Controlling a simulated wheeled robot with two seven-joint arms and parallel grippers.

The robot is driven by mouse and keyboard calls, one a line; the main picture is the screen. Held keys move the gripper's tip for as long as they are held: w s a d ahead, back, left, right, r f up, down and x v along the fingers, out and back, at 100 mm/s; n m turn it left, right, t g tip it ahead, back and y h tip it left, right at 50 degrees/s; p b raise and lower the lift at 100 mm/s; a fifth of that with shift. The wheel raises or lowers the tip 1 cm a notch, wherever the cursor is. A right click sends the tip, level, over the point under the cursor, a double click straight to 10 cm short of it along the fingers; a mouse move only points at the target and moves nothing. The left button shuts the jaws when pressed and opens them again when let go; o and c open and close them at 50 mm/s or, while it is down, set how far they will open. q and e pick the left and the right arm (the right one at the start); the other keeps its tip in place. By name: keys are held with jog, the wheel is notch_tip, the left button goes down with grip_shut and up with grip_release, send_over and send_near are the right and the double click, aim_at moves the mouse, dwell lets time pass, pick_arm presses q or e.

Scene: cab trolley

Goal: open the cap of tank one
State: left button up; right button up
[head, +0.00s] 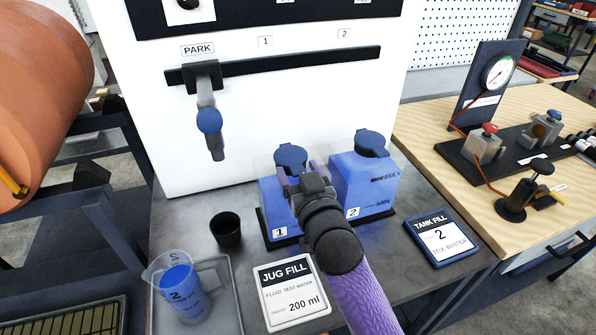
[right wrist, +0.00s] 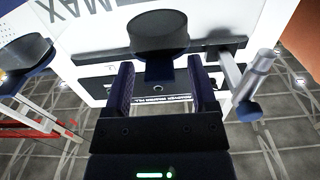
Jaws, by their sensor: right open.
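Tank one (head: 272,204) is a blue-filled clear tank with a "1" label, standing left of tank two (head: 378,188). Its dark blue cap (head: 291,156) sits on top and looks shut. My right gripper (head: 302,172) reaches over tank one, its purple fingers just in front of the cap. In the right wrist view the gripper (right wrist: 160,72) is open, with the round cap (right wrist: 160,30) at and just beyond the fingertips, between them in line. I see no grip on it, and cannot tell whether a finger touches it. My left gripper is out of view.
A jug with blue liquid (head: 180,290) stands in a grey tray at left, near a black cup (head: 226,230). A "JUG FILL" card (head: 290,292) and a "TANK FILL" card (head: 441,238) lie on the bench. A nozzle (head: 209,122) hangs at PARK.

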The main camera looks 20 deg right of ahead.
jog(key=shift+w, duration=0.35)
jog(key=shift+s+r, duration=0.1)
jog(key=shift+s, duration=0.05)
jog(key=c, duration=0.9)
grip_shut()
jog(key=shift+s+r, duration=0.1)
jog(key=shift+r, duration=0.05)
